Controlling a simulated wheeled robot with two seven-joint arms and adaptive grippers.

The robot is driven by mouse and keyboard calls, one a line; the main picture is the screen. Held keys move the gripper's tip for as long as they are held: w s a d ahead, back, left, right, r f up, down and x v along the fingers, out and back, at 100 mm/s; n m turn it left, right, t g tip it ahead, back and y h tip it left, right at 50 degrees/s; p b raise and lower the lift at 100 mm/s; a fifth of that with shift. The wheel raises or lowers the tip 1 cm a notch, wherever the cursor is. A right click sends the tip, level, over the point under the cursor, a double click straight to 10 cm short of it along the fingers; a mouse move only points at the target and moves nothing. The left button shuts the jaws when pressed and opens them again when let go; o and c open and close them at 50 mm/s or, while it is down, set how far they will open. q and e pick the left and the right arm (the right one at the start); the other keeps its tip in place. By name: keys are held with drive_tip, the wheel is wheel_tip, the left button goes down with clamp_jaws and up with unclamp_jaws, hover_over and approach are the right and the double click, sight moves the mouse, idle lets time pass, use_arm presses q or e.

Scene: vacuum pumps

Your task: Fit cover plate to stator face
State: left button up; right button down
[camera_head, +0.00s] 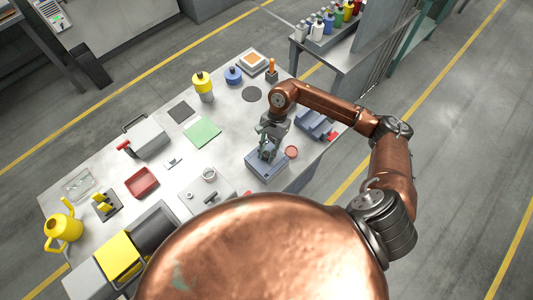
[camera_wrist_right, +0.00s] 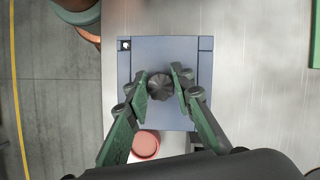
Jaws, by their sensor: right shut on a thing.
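A blue-grey block (camera_head: 266,168) with a flat square top sits near the right end of the workbench. The right wrist view shows its top (camera_wrist_right: 190,55) from above, with a small dark square in one corner. My right gripper (camera_head: 268,150) points down over the block. In the right wrist view its fingers (camera_wrist_right: 161,88) are closed on a dark, ribbed round piece (camera_wrist_right: 161,84) at the middle of the block. I cannot tell whether this piece touches the block, or which part is the cover plate. My left gripper is not in view.
A red disc (camera_head: 291,152) lies beside the block, and blue parts (camera_head: 315,124) stand behind it. A green mat (camera_head: 202,133), red tray (camera_head: 142,183) and yellow-topped bottle (camera_head: 203,86) are farther left. Bare workbench (camera_head: 235,130) lies between the mat and the arm.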

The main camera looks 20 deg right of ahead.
drive_tip(key=shift+f+b, duration=0.25)
drive_tip(key=shift+b, duration=0.15)
idle(0.4)
drive_tip(key=c, duration=1.6)
unclamp_jaws()
drive_tip(key=shift+f, duration=0.1)
drive_tip(key=v, duration=1.2)
